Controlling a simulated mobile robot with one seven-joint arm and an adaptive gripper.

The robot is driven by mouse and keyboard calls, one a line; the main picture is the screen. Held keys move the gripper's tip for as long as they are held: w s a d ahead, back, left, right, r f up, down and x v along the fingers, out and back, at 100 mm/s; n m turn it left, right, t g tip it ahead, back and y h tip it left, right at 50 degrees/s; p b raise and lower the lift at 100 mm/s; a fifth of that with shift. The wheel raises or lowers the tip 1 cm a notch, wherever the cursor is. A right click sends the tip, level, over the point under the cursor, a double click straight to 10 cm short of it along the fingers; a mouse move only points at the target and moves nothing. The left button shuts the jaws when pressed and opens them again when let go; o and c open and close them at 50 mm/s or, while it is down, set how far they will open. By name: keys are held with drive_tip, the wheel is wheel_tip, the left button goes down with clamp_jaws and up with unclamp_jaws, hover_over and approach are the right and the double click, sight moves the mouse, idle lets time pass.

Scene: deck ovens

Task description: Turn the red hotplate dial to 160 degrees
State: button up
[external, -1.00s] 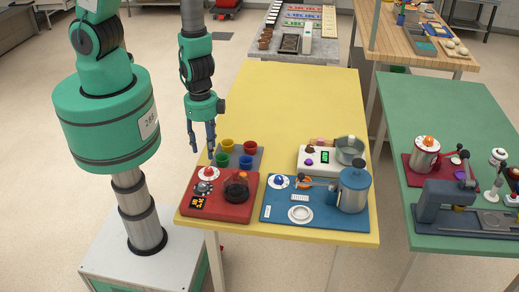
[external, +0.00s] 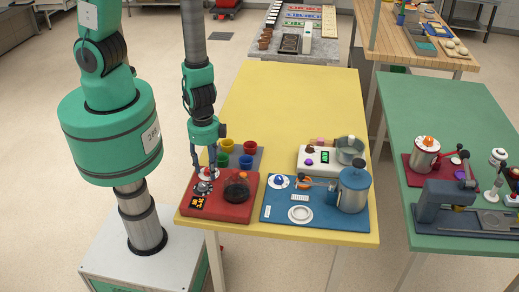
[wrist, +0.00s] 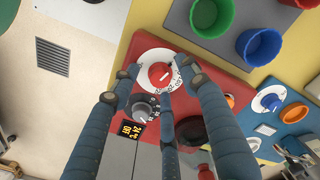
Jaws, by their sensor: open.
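The red hotplate (external: 222,210) sits at the near left corner of the yellow table. Its red dial (wrist: 159,76) has a white pointer line and sits on a white ring scale; the scale numbers are too small to read. The dial also shows in the external view (external: 207,173), partly hidden by fingers. My gripper (external: 205,168) is over the dial, pointing down. In the wrist view my gripper (wrist: 160,75) is open, with its fingers spread around the dial; I cannot tell whether they touch it. A grey knob (wrist: 145,110) and an orange-lit display (wrist: 131,130) lie beside the dial.
A dark flask (external: 237,188) stands on the hotplate, right of the fingers. Several coloured cups (external: 248,146) stand behind on a grey mat. A blue station (external: 275,212) with a metal pot is to the right. The yellow table's back half is clear.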

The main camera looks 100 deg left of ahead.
clamp_jaws()
idle(0.5)
drive_tip(key=m+p, duration=0.1)
drive_tip(key=m, duration=0.2)
drive_tip(key=shift+m, duration=2)
